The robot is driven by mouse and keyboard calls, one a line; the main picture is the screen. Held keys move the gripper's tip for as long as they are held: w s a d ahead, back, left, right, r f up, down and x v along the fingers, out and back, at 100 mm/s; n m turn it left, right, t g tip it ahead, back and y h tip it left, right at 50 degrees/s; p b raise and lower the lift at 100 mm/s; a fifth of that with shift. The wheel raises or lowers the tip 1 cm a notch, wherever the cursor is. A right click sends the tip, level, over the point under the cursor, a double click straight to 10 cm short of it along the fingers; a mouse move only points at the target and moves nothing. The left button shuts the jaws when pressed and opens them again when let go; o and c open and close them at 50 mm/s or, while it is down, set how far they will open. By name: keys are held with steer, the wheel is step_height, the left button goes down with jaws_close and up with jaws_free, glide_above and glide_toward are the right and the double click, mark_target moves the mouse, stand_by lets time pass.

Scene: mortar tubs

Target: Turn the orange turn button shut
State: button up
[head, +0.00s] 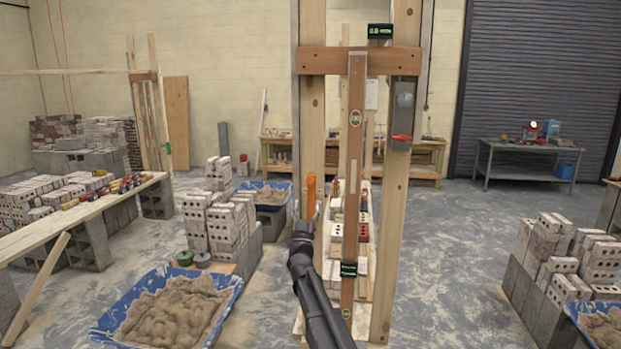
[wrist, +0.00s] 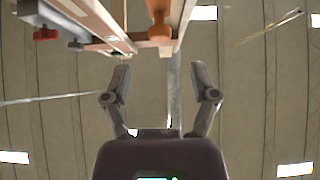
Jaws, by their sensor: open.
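The orange turn button (head: 311,196) stands upright on the left wooden post in the head view, just above my gripper. In the wrist view the orange button (wrist: 160,32) is at the top centre, ahead of my fingertips and apart from them. My gripper (wrist: 160,76) is open and empty, with one finger on each side of the button's line. In the head view my dark gripper (head: 303,230) is seen from behind beside the post, its fingers hard to make out.
A wooden frame (head: 312,120) carries a long spirit level (head: 354,150) and a grey box with a red handle (head: 402,138). A red knob (wrist: 45,34) shows in the wrist view. A blue mortar tub (head: 225,283) and brick stacks (head: 205,225) stand left. Floor at right centre is clear.

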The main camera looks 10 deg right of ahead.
mark_target(310, 185)
steer(key=shift+p+x, duration=2.7)
steer(key=shift+x, duration=1.6)
jaws_close()
